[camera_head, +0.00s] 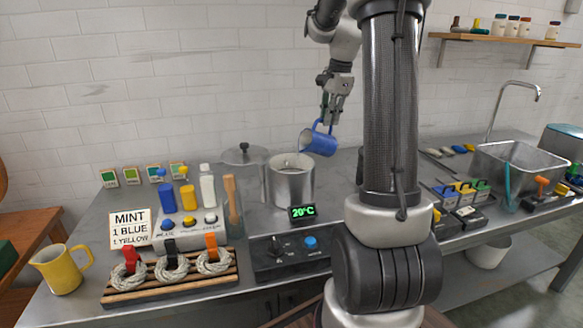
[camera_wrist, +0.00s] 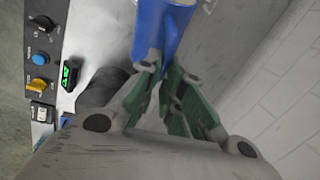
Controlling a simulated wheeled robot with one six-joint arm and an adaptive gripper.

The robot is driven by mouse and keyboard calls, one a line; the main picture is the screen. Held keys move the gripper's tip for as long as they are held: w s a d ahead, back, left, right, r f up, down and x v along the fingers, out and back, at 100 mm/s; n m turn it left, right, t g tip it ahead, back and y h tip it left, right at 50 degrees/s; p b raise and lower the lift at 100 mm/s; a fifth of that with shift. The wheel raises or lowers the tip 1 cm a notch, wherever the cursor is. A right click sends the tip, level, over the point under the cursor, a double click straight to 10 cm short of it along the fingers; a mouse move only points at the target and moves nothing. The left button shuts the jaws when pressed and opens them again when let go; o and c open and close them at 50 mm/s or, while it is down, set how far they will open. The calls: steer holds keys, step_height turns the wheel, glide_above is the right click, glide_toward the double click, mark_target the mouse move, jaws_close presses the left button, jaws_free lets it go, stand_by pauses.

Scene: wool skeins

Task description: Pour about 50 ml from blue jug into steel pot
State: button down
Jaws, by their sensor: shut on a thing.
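My gripper (camera_head: 331,112) is shut on the handle of the blue jug (camera_head: 318,142). The jug is held in the air, tilted with its mouth toward the left, beside and above the right rim of the steel pot (camera_head: 290,184). The pot stands open on the counter behind a display reading 20°C. No stream of liquid shows. In the wrist view my gripper (camera_wrist: 172,95) has its green pads around the jug's handle, and the blue jug (camera_wrist: 163,25) runs out of the top of the picture. The level inside the jug is hidden.
A lid (camera_head: 244,154) lies left of the pot. Bottles and a wooden stick stand farther left, with wool skeins on a rack (camera_head: 171,285) in front. A yellow jug (camera_head: 62,268) stands at the far left. A sink (camera_head: 520,165) and tool trays are at right.

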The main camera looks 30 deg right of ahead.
mark_target(331, 131)
steer(key=shift+a+r+h+p, duration=0.65)
steer(key=shift+a+h+p, duration=0.05)
steer(key=shift+h+p, duration=0.15)
stand_by(1.6)
steer(key=d+y, duration=0.1)
steer(key=d+f+y, duration=0.1)
steer(key=d+y, duration=0.1)
steer(key=shift+d+f+y, duration=0.2)
steer(key=shift+f+y, duration=0.15)
steer(key=shift+f, duration=0.05)
steer(key=shift+a+y, duration=0.1)
steer(key=shift+y, duration=0.3)
steer(key=shift+d+f+y+b, duration=0.35)
steer(key=shift+d+f+y, duration=0.25)
steer(key=shift+y, duration=0.3)
stand_by(0.5)
steer(key=d+f+m+y+b, duration=0.1)
steer(key=d+f+y+b, duration=0.2)
steer(key=d+f+y, duration=0.3)
steer(key=shift+d+f+t+y, duration=0.35)
steer(key=shift+f+t+y, duration=0.05)
steer(key=shift+y, duration=0.7)
